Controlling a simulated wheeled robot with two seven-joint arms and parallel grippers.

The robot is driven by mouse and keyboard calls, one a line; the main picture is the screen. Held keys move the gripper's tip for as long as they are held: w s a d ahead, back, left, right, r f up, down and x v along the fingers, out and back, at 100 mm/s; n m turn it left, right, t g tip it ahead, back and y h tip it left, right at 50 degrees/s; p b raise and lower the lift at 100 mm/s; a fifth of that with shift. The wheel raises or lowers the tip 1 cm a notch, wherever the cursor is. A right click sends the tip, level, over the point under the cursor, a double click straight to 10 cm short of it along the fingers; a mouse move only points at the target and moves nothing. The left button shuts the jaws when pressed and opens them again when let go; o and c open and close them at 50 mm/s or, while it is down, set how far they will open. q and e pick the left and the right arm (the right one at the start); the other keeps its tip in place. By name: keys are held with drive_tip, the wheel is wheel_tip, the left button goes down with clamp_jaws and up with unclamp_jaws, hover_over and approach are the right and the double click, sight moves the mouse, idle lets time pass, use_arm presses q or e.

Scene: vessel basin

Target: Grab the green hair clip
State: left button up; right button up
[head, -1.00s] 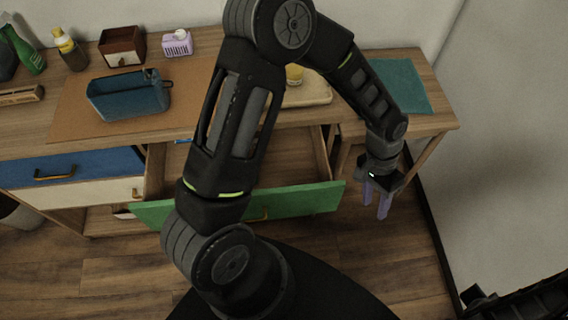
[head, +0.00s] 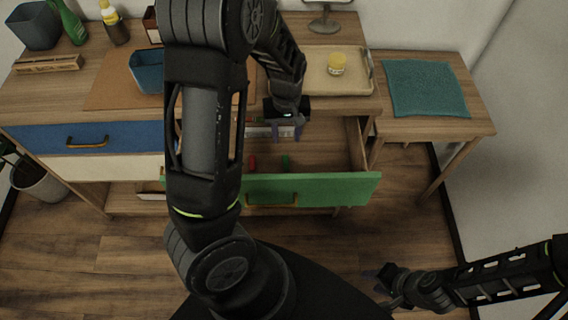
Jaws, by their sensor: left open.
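A small green item (head: 285,161), likely the green hair clip, lies in the open drawer (head: 325,160) near its green front. It is too small to make out its shape well. My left gripper (head: 285,134) is open, with purple fingers pointing down over the drawer. In the picture it is just above the green item, apart from it, with nothing seen between the fingers. My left arm hides the drawer's left part. My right gripper (head: 379,279) is low at the right, away from the drawer, and its finger opening is unclear.
A small red item (head: 252,162) lies left of the green one. A white item (head: 258,132) is farther back in the drawer. A side table with a teal cloth (head: 425,87) is at the right.

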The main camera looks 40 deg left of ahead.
use_arm(q)
hover_over(286, 160)
drive_tip(key=shift+f, duration=3.4)
drive_tip(key=shift+f, duration=0.1)
wheel_tip(286, 160, down, 5)
drive_tip(key=shift+s+f+p, duration=0.1)
drive_tip(key=shift+p, duration=0.3)
drive_tip(key=shift+c, duration=0.4)
clamp_jaws()
